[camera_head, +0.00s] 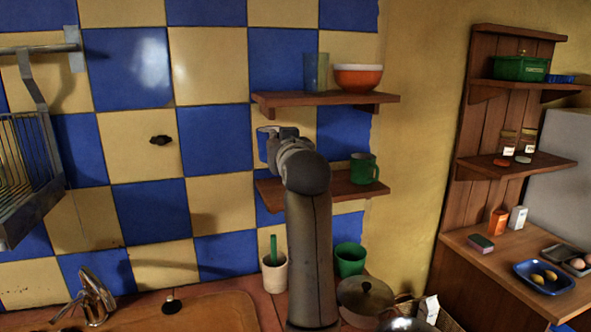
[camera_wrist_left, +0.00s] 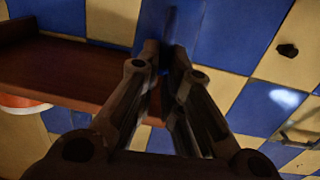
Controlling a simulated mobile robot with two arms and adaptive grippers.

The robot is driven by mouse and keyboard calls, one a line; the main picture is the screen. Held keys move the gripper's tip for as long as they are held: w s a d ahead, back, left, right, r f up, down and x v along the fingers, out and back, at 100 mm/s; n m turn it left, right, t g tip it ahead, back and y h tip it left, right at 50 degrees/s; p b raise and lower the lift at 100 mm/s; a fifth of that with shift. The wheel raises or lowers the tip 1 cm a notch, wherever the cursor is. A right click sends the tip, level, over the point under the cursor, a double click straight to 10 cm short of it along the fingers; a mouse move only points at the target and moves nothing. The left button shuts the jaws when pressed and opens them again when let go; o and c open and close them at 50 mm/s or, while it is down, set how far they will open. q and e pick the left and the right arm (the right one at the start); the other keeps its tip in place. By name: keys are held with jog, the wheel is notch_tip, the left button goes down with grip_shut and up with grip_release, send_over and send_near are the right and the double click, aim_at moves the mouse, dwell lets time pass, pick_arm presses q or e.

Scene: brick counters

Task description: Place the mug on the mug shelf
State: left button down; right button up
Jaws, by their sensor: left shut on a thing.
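A blue mug (camera_head: 263,146) with a pale rim is held in my left gripper (camera_head: 279,137), in front of the tiled wall. In the head view it is just above the left end of the lower shelf (camera_head: 341,186), partly hidden by the gripper; I cannot tell whether it touches the board. In the left wrist view my left gripper (camera_wrist_left: 165,65) has its fingers closed on the blue mug (camera_wrist_left: 168,38), which blends with the blue tiles. A green mug (camera_head: 363,169) stands at the right end of the lower shelf. My right gripper is in neither view.
The upper shelf (camera_head: 375,98), close above, bears a glass (camera_head: 315,72) and an orange bowl (camera_head: 358,78). Its underside (camera_wrist_left: 75,75) fills the left of the wrist view. A dish rack (camera_head: 28,160) hangs left. The lower shelf's middle is largely hidden by my arm.

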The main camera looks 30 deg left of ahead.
pick_arm(q)
jog(key=w+f+p, duration=0.1)
jog(key=w+f, duration=0.1)
jog(key=f, duration=0.1)
jog(key=w+a+f+p, duration=0.1)
jog(key=w+f, duration=0.1)
jog(key=f, duration=0.1)
jog(key=w+f+p, duration=0.1)
jog(key=w+f, duration=0.2)
jog(key=shift+a+f+p, duration=0.15)
jog(key=shift+a+p, duration=0.1)
jog(key=shift+p, duration=0.05)
jog(key=shift+f, duration=0.25)
jog(key=shift+s, duration=0.1)
jog(key=shift+f, duration=0.2)
jog(key=c, duration=1.6)
grip_release()
jog(key=shift+o, duration=0.2)
